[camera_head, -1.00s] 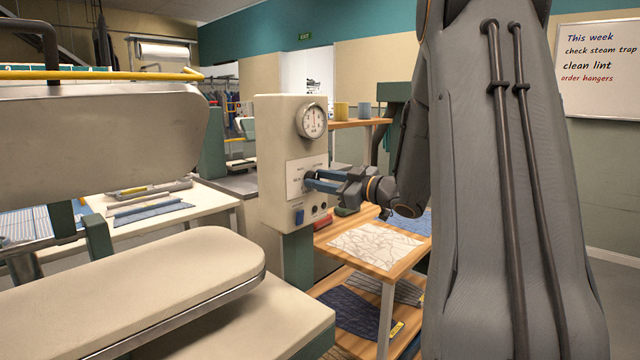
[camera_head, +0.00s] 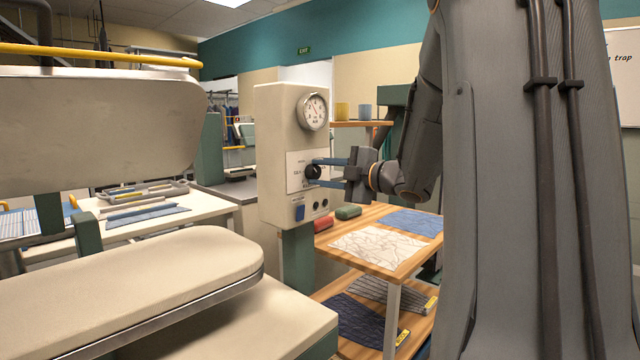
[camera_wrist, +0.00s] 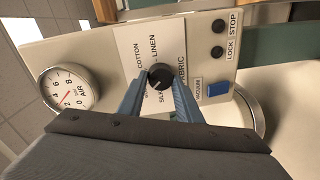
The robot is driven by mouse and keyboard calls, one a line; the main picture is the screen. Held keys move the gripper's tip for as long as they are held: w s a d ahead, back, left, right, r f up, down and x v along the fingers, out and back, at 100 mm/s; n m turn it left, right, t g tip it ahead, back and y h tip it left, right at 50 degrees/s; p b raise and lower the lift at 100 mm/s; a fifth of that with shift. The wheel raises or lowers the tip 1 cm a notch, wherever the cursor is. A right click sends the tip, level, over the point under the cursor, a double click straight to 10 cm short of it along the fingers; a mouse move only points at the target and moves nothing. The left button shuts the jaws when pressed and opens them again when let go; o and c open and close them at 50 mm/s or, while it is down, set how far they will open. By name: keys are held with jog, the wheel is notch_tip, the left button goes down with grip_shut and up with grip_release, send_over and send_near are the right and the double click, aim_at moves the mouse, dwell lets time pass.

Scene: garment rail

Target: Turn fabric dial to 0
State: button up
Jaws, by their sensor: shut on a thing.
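The fabric dial (camera_head: 313,171) is a round black knob on a white label plate on the front of the cream control box (camera_head: 268,130). In the wrist view the dial (camera_wrist: 160,76) sits among words reading COTTON, LINEN, SILK and FABRIC. My gripper (camera_head: 322,172) reaches it from the right, with blue fingers on either side of the knob. In the wrist view my gripper (camera_wrist: 160,88) is shut on the dial. The fingers hide part of the label, and I cannot read a 0 mark or tell exactly where the dial points.
A round AIR gauge (camera_head: 312,111) sits above the dial. Below it are a blue VACUUM switch (camera_wrist: 218,90) and black LOCK and STOP buttons (camera_wrist: 218,53). A padded pressing board (camera_head: 150,262) lies to the left. A wooden table (camera_head: 385,270) with cloths stands below my arm.

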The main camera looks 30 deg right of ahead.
jog(key=n+b, duration=0.4)
jog(key=b, duration=0.1)
jog(key=shift+f, duration=0.3)
jog(key=n+b, duration=0.4)
jog(key=b, duration=0.2)
jog(key=shift+a+f+n+t+h, duration=0.1)
jog(key=shift+n+t+h, duration=0.2)
jog(key=shift+h, duration=0.1)
jog(key=n+b, duration=0.5)
jog(key=b, duration=0.2)
jog(key=shift+f+b, duration=0.1)
jog(key=shift+b, duration=0.3)
jog(key=n+b, duration=0.3)
jog(key=b, duration=0.2)
jog(key=shift+n+t, duration=0.3)
jog(key=shift+b, duration=0.3)
jog(key=shift+r, duration=0.2)
jog(key=o, duration=1)
jog(key=shift+o, duration=0.2)
jog(key=shift+s, duration=0.1)
